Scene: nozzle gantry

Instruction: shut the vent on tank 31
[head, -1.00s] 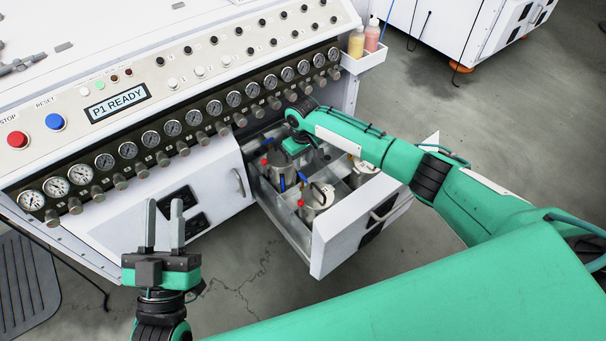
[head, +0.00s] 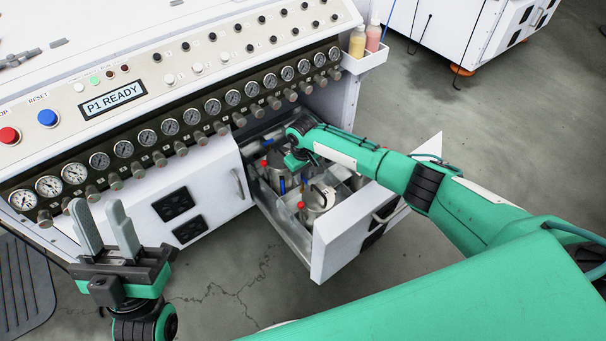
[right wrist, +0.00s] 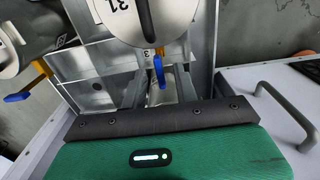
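In the right wrist view, a round metal tank lid marked 31 (right wrist: 150,15) with a dark handle is at the top. A blue lever (right wrist: 158,70) hangs on a small fitting below it, pointing down the picture. My right gripper (head: 293,162) is over the open drawer in the head view, low among the tanks. Its fingers are hard to make out, and I cannot tell whether it touches the lever. The nearer tank (head: 319,196) shows in the drawer; its number is unreadable there. My left gripper (head: 104,232) is open and empty, in front of the console.
The drawer (head: 325,258) stands pulled out from the console, with metal dividers inside. A second tank (right wrist: 10,52) with a blue lever (right wrist: 17,97) is at the left of the wrist view. Bottles stand on a side shelf (head: 366,62). The floor before the console is clear.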

